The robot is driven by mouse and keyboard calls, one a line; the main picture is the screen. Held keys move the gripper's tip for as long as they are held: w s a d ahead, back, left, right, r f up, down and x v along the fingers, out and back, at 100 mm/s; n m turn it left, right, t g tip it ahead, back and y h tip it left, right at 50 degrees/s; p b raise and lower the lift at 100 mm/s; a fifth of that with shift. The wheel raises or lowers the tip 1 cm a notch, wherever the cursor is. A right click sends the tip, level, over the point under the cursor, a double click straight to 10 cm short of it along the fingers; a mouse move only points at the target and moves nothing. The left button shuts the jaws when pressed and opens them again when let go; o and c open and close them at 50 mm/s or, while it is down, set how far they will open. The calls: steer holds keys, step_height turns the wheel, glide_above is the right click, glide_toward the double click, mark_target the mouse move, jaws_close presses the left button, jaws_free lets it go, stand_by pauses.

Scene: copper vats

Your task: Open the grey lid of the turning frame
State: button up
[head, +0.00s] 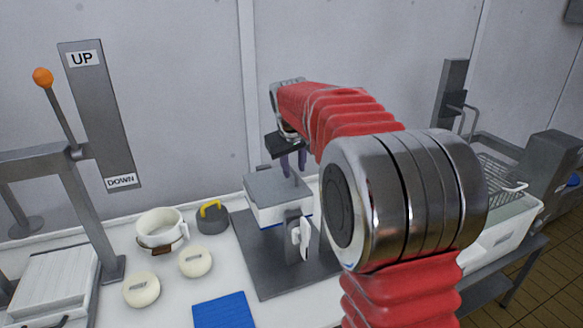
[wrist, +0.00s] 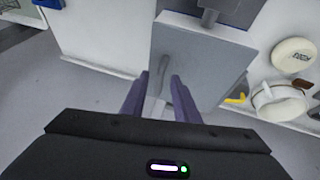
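The turning frame (head: 297,228) stands on a dark grey base plate behind the bench's front area, partly hidden by my arm. Its grey lid (head: 272,184) lies flat on a white box-like body; the lid also fills the middle of the wrist view (wrist: 212,58). My gripper (head: 293,172) points down just above the lid. In the wrist view my two purple fingers (wrist: 158,78) are apart, with a narrow grey strip, seemingly a handle, showing between their tips. I cannot tell whether they touch it.
Left of the frame are a white strainer pot (head: 160,230), a dark weight with yellow handle (head: 212,216), two pale cheeses (head: 195,262) and a blue mat (head: 223,311). A lever press (head: 72,150) stands far left. A white basin (head: 500,235) is at right.

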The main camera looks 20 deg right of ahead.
steer(key=shift+c, duration=0.7)
jaws_close()
steer(key=shift+a, duration=0.2)
steer(key=shift+d, duration=0.2)
